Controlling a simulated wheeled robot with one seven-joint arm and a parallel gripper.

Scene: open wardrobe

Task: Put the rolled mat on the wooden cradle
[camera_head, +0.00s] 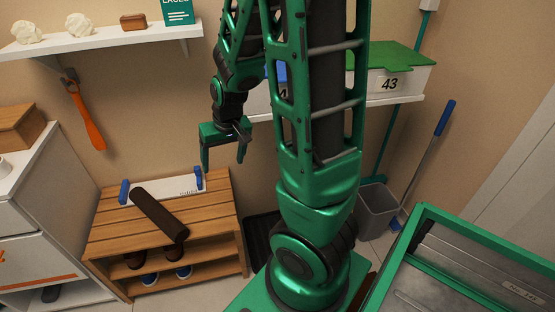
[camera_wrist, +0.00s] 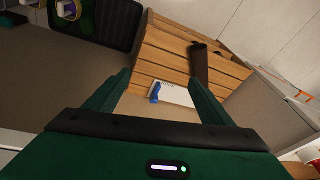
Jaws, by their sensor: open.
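The rolled mat (camera_head: 160,215) is a dark brown roll lying slantwise on top of a slatted wooden bench (camera_head: 110,229). Its near end reaches the bench's front edge. Its far end meets or overlaps a pale board (camera_head: 172,187) with a blue post at each end, which may be the cradle; I cannot tell whether they touch. The roll (camera_wrist: 201,65) and the board (camera_wrist: 176,95) also show in the wrist view. My gripper (camera_head: 223,163) is open and empty, pointing down, above and to the right of the bench. Its fingers (camera_wrist: 160,78) show apart in the wrist view.
Shoes (camera_head: 150,279) stand on the bench's lower shelf. A white cabinet (camera_head: 35,210) is at its left. An orange tool (camera_head: 87,118) hangs beneath a wall shelf (camera_head: 100,40). A grey bin (camera_head: 377,208) and green-framed tray (camera_head: 420,240) are to the right.

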